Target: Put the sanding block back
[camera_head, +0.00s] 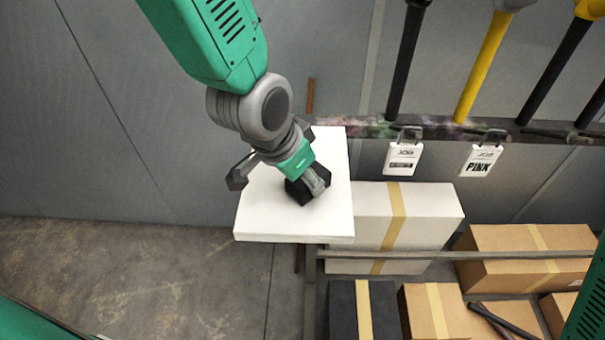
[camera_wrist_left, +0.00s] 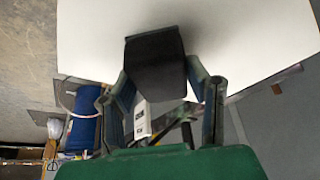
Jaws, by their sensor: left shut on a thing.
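My left gripper (camera_head: 309,182) reaches in from the top of the head view and is shut on a dark block, the sanding block (camera_head: 297,191). In the left wrist view the black block (camera_wrist_left: 155,64) sits between the two fingers. The block is over a white board-like surface (camera_head: 275,222), and I cannot tell whether it touches it. The gripper partly hides the block. My right gripper is not in view.
Cardboard boxes (camera_head: 520,250) and a white box (camera_head: 430,215) stand below right. Bare concrete floor (camera_head: 150,280) lies at lower left.

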